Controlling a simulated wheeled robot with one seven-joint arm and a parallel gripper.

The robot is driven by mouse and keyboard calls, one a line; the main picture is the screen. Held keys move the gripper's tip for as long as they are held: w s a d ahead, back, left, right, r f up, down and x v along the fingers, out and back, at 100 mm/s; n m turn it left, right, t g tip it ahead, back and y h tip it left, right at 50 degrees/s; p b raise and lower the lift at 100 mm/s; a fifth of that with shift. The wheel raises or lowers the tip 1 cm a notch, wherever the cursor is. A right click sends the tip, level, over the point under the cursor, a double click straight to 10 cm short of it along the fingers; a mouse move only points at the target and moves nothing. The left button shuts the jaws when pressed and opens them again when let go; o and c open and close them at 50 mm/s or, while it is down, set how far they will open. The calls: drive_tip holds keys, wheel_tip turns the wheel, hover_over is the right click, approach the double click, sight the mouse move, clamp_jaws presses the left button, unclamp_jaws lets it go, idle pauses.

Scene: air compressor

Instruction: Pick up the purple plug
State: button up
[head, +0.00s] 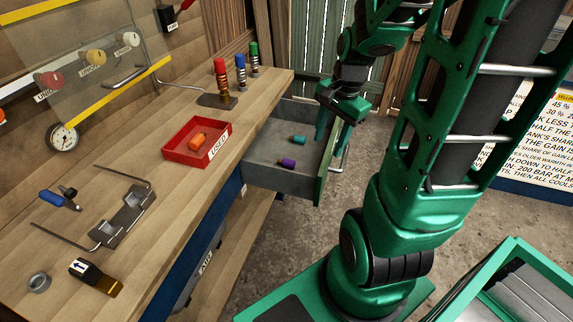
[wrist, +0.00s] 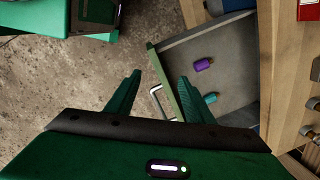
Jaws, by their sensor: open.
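The purple plug (head: 288,162) lies on the floor of the open drawer (head: 265,178), towards its near side. It also shows in the wrist view (wrist: 204,64), lying on its side with a brownish end. A teal plug (head: 299,140) lies in the same drawer, farther back in the head view; in the wrist view (wrist: 210,98) it is closer to my gripper. My gripper (wrist: 158,92) is open and empty, with its green fingers spread. The gripper is apart from the purple plug.
A red tray (head: 172,152) marked "USED" holds an orange plug (head: 198,141) on the workbench. The drawer walls and front panel (head: 325,165) surround the plugs. The drawer handle (wrist: 156,100) sticks outward.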

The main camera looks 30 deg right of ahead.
drive_tip(key=w+d+f+m+t+y, duration=0.2)
drive_tip(key=w+f+m, duration=0.8)
drive_tip(key=w+m, duration=0.15)
hover_over(295, 162)
drive_tip(key=s, duration=0.1)
drive_tip(key=f, duration=0.4)
drive_tip(key=shift+s+d+f, duration=0.2)
drive_tip(key=shift+d+f, duration=0.1)
drive_tip(key=shift+d, duration=0.05)
drive_tip(key=shift+d+x, duration=0.2)
drive_tip(key=shift+x, duration=1.2)
drive_tip(key=shift+d+x, duration=0.15)
drive_tip(key=shift+x, duration=1.2)
drive_tip(key=shift+s+f, duration=0.1)
drive_tip(key=c, duration=1.2)
